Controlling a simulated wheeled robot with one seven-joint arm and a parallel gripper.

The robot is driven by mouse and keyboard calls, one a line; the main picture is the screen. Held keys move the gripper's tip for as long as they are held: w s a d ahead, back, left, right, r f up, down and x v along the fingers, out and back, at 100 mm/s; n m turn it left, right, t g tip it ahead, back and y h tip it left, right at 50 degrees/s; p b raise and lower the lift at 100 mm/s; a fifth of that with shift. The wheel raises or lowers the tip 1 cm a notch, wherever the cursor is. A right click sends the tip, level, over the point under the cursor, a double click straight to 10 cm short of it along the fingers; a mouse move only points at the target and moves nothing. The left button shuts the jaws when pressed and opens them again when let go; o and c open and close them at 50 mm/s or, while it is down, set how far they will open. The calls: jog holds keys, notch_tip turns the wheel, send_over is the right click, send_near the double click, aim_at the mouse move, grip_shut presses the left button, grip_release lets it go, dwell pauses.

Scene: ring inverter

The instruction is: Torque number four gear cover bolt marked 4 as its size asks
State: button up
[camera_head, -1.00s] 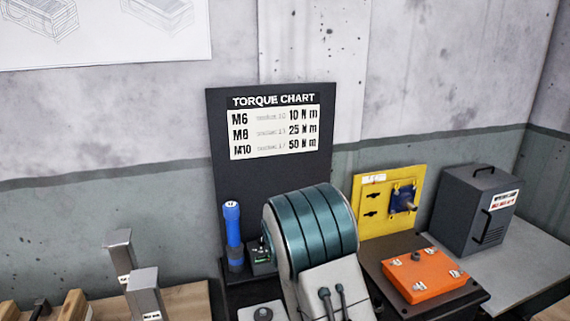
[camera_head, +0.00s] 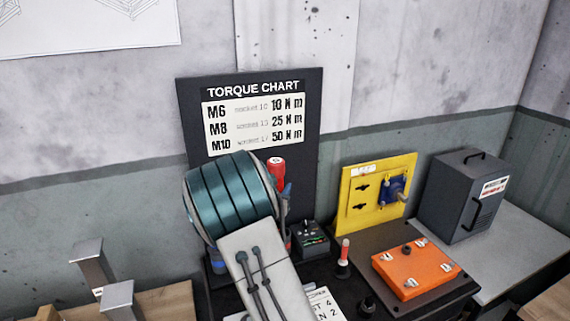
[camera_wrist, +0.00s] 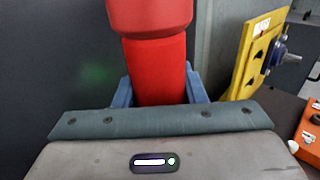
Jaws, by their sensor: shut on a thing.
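The orange gear cover (camera_head: 418,275) lies on a dark stand at the right in the head view. Several bolts with small white labels sit on it; I cannot read which is marked 4. My gripper (camera_wrist: 158,88) is shut on an upright red-handled tool, its blue fingers at either side of the handle. The red tool (camera_wrist: 156,60) fills the top middle of the wrist view; its red top (camera_head: 277,168) shows behind my arm in the head view. Its lower end is hidden. The torque chart (camera_head: 254,88) reads M6 10 N m, M8 25 N m, M10 50 N m.
A small dark device (camera_head: 311,239) with a knob stands right of my gripper. A red-topped upright piece (camera_head: 344,256) and a white printed card (camera_head: 322,302) are nearer. A yellow panel (camera_head: 372,217) and a grey cabinet (camera_head: 460,195) stand beyond the gear cover.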

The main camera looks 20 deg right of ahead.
jog(key=w+d+r+h, duration=0.1)
jog(key=w+d+r, duration=0.2)
jog(key=r, duration=0.2)
jog(key=shift+d+m+g+p, duration=0.15)
jog(key=shift+m+g+p, duration=0.15)
jog(key=shift+m+g, duration=0.1)
jog(key=shift+f, duration=0.1)
notch_tip(320, 180, down, 16)
jog(key=b, duration=1.6)
jog(key=shift+f, duration=0.25)
jog(key=shift+s+f+b, duration=0.1)
jog(key=shift+f+b, duration=0.05)
jog(key=shift+b, duration=0.2)
jog(key=o, duration=1.2)
